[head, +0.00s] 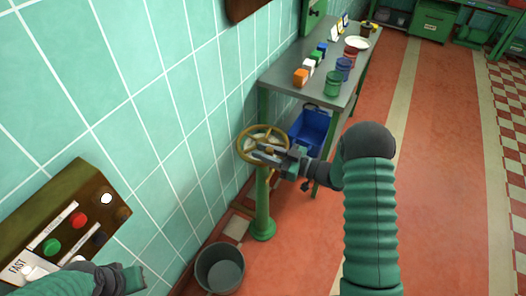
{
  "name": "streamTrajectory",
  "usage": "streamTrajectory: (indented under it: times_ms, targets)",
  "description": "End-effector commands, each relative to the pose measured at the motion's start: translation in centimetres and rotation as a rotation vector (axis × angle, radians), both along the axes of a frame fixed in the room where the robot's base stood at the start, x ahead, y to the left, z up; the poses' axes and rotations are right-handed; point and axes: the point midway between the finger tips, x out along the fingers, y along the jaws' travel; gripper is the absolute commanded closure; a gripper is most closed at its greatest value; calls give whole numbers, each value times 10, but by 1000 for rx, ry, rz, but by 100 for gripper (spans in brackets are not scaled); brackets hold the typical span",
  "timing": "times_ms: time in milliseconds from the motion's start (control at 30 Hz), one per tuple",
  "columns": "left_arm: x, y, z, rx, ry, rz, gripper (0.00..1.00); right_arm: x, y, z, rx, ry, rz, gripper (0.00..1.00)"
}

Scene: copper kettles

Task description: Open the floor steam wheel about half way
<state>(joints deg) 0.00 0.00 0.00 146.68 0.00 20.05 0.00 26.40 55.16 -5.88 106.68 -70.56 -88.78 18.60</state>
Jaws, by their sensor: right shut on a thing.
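The floor steam wheel (243,140) is a yellow-brown handwheel with spokes. It lies nearly flat on top of a green floor pedestal (263,205) beside the tiled wall. My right gripper (268,153) reaches in from the right and is shut on the wheel's near right side, covering part of the rim. How far the wheel is turned cannot be read. My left gripper (70,267) is at the lower left, close to the control panel's bottom edge; its fingers are not clear.
A brown control panel (60,205) with green and red buttons is on the left. A grey bucket (220,268) stands below the wheel. Behind it, a metal table (305,105) holds several colored jars and blocks, with a blue crate (310,130) underneath. The red floor at right is clear.

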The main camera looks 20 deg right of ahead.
Motion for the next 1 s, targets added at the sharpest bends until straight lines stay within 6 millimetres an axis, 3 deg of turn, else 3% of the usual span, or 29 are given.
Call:
streamTrajectory:
  times_ms: [633, 667, 700, 800, 1000]
  targets:
    - [0, 0, 0, 0, 0, 0, 100, -5, 3, -5, 3, 13, 9, 100]
    - [0, 0, 0, 0, 0, 0, 100, -4, 2, -5, 3, 13, 9, 72]
    - [0, 0, 0, 0, 0, 0, 100, -4, 2, -5, 3, 13, 9, 66]
    - [0, 0, 0, 0, 0, 0, 100, -3, 2, -4, 2, 11, 8, 54]
    - [0, 0, 0, 0, 0, 0, 100, -1, 2, -3, 1, 9, 7, 54]
